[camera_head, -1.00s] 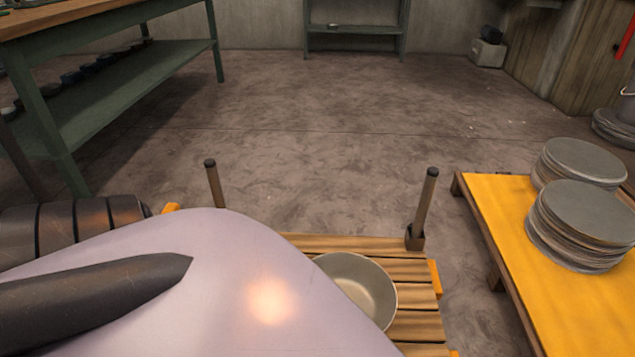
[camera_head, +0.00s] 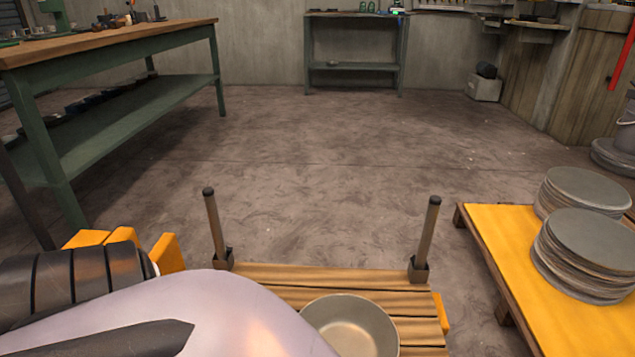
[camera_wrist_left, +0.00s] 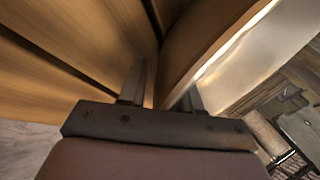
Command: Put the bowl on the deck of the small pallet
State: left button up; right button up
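The bowl (camera_head: 350,327) is a pale metal bowl that sits upright on the slatted wooden deck of the small pallet (camera_head: 300,275) in the head view. My left arm covers the bowl's left edge and the pallet's left part, and hides my left gripper there. In the left wrist view, my left gripper (camera_wrist_left: 166,88) has its fingers apart, with the wall of the bowl (camera_wrist_left: 205,50) between them. The pallet's slats (camera_wrist_left: 70,60) show on the left of that view. My right gripper is not in view.
Two upright posts (camera_head: 427,235) stand at the pallet's far corners. A yellow-topped table (camera_head: 500,235) with stacks of grey plates (camera_head: 590,250) stands to the right. A green workbench (camera_head: 110,55) is at the far left. The floor beyond the pallet is clear.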

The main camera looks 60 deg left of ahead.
pick_arm(q)
jog(key=shift+r, duration=0.1)
jog(key=shift+s+r+p, duration=0.1)
jog(key=shift+r+p, duration=0.1)
jog(key=shift+p, duration=0.1)
jog(key=p+v, duration=0.7)
jog(key=v, duration=0.4)
jog(key=shift+r+p, duration=0.2)
jog(key=shift+p, duration=0.15)
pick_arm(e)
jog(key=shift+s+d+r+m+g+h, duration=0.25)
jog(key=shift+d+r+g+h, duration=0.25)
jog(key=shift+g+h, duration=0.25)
pick_arm(q)
jog(key=shift+s, duration=0.1)
